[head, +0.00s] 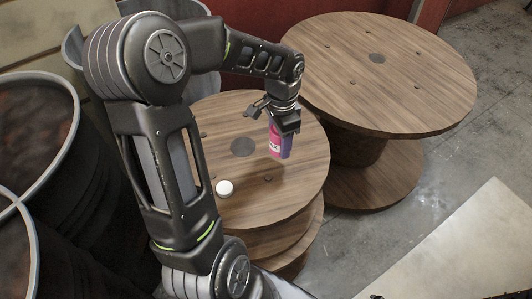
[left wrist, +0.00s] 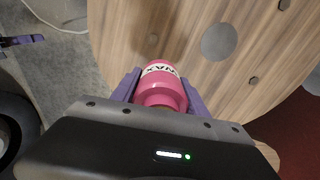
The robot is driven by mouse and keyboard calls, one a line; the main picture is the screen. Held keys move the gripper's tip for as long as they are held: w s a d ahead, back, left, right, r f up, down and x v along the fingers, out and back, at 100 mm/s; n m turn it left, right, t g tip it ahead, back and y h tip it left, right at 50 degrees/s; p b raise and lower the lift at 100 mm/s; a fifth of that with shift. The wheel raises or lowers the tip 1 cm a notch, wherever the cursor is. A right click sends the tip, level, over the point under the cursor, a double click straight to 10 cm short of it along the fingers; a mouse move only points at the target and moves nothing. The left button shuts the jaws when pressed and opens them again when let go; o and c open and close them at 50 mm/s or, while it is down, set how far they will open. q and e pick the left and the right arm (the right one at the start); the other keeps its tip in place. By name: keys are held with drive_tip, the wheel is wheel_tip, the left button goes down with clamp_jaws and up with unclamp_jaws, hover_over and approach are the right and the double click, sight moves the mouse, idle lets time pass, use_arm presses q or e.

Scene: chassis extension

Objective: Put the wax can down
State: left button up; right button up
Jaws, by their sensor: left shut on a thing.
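The wax can (head: 274,142) is pink with a white label, and it also shows in the left wrist view (left wrist: 160,86), where the letters "WAX" can be read. My left gripper (head: 282,128) is shut on the can, with a purple finger on each side of it. The can is above the right part of the smaller wooden spool's top (head: 290,165). I cannot tell whether its base touches the wood.
A small white round object (head: 224,188) sits on the same spool top, left of the can. A larger wooden spool (head: 385,70) with an empty top stands behind to the right. Dark barrels (head: 35,110) stand at left. The spool top around the can is clear.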

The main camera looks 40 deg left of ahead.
sight(278, 167)
use_arm(q)
drive_tip(key=shift+f, duration=1.9)
drive_tip(key=shift+f+b, duration=0.3)
drive_tip(key=shift+f, duration=1.55)
drive_tip(key=shift+f, duration=0.25)
drive_tip(key=o, duration=1.5)
drive_tip(key=shift+r, duration=0.1)
drive_tip(key=shift+c, duration=0.2)
drive_tip(key=shift+r, duration=0.1)
